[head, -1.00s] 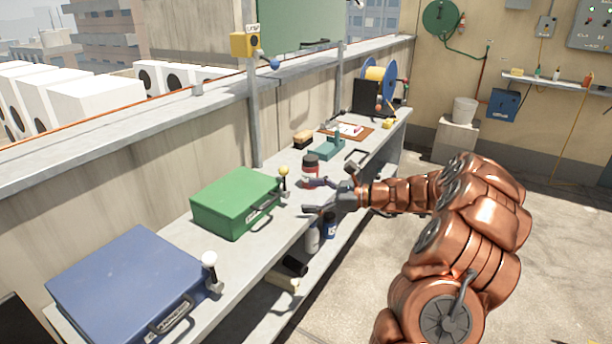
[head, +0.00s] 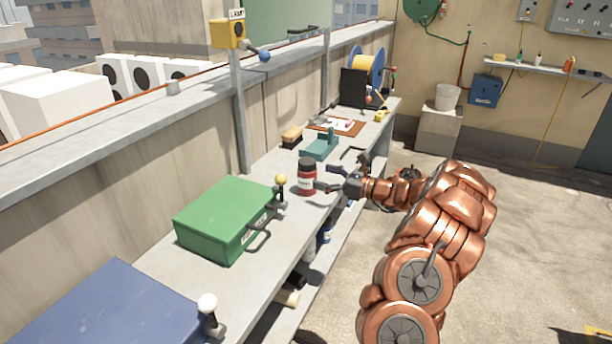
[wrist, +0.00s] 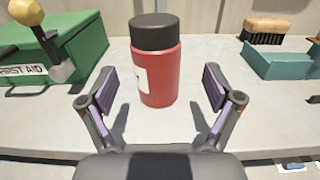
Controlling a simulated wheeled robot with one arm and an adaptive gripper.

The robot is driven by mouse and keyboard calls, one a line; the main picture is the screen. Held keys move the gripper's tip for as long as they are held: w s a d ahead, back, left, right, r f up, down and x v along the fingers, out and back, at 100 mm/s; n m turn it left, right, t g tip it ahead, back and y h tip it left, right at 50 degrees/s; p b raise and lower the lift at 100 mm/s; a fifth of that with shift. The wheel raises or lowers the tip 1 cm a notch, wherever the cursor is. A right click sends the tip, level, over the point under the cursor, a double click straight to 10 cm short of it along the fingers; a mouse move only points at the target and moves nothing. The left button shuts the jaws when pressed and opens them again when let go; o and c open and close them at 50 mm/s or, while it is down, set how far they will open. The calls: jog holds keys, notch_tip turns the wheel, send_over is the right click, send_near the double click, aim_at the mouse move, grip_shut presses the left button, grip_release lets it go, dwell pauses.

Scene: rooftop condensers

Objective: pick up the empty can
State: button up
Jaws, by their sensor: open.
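A red can (head: 307,180) with a dark lid and a white label stands upright on the grey bench. In the wrist view the red can (wrist: 158,80) is centred just beyond and between my fingertips. My gripper (head: 322,178) is open and empty to the right of the can, its fingers pointing at it. I see no contact between the fingers and the can. Whether the can is empty does not show.
A green first aid box (head: 225,217) with a yellow-knobbed lever (head: 281,184) stands left of the can. A teal tool (head: 320,148) and a brush (head: 292,136) lie behind it. A blue case (head: 110,310) is at the near end. A concrete wall backs the bench.

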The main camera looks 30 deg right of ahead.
aim_at(316, 176)
jog(key=shift+p+x, duration=0.3)
jog(key=shift+x, duration=2.45)
jog(key=shift+s+a, duration=0.2)
jog(key=shift+c, duration=0.3)
jog(key=c, duration=1.2)
